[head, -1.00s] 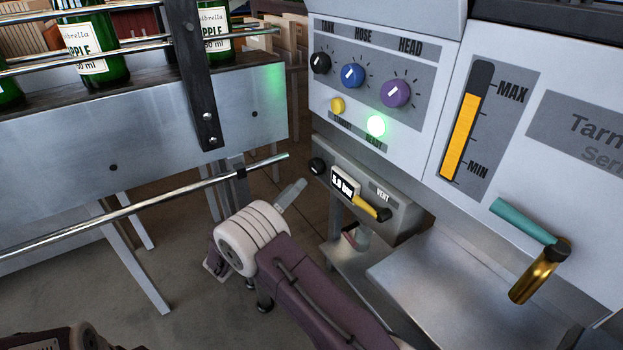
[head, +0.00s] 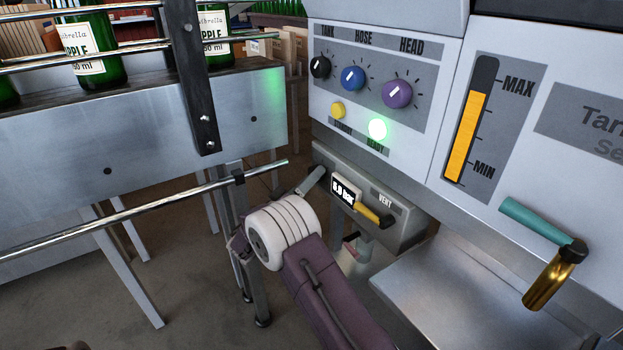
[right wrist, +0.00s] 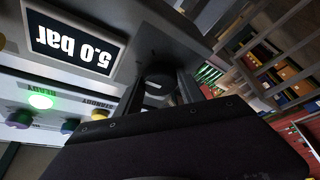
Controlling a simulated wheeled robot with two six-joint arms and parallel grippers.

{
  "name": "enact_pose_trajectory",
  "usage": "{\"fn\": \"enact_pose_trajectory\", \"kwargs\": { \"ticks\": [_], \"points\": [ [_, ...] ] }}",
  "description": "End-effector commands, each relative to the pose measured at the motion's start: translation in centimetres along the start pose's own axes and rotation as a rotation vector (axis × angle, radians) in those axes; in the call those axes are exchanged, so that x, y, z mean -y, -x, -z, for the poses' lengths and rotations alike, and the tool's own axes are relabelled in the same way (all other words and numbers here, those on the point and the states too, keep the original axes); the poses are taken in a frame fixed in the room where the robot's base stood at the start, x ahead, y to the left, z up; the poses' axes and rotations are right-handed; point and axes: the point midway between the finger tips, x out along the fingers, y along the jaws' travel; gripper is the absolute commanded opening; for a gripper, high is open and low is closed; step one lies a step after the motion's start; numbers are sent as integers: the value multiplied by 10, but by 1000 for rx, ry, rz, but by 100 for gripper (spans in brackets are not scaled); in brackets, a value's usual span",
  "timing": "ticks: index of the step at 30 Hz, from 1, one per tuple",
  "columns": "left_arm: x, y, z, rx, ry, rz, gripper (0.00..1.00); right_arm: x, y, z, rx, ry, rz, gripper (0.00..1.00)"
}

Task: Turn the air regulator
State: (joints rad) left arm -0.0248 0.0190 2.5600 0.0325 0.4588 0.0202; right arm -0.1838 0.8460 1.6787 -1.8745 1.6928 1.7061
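The air regulator is a grey box (head: 405,215) under the machine's control panel, with a small display (head: 345,190), a yellow-handled VENT lever (head: 372,214) and a black knob. In the right wrist view the display (right wrist: 72,45) reads 5.0 bar, upside down, and the black knob (right wrist: 158,80) sits between the fingers of my right gripper (right wrist: 160,92). The fingers stand on either side of the knob, seemingly open around it. In the head view my right gripper (head: 313,180) reaches the regulator's left end and hides the knob there. My left gripper is not in view.
Above the regulator are black, blue and purple dials (head: 353,77) and a lit green READY lamp (head: 378,129). A teal-handled brass lever (head: 545,245) juts out at right. A conveyor (head: 140,120) with green bottles and a metal rail (head: 140,208) lies left of my right arm.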

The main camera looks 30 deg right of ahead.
Motion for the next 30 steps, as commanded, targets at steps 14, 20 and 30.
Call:
{"fn": "enact_pose_trajectory", "kwargs": {
  "ticks": [14, 20, 30],
  "points": [
    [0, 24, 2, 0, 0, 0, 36, -5, -1, 3, 0, 157, 66, 5],
    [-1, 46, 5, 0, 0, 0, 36, -7, -1, 4, 1, 326, 137, 5],
    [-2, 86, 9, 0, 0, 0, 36, -9, -2, 5, 1, 626, 260, 5]
  ]
}}
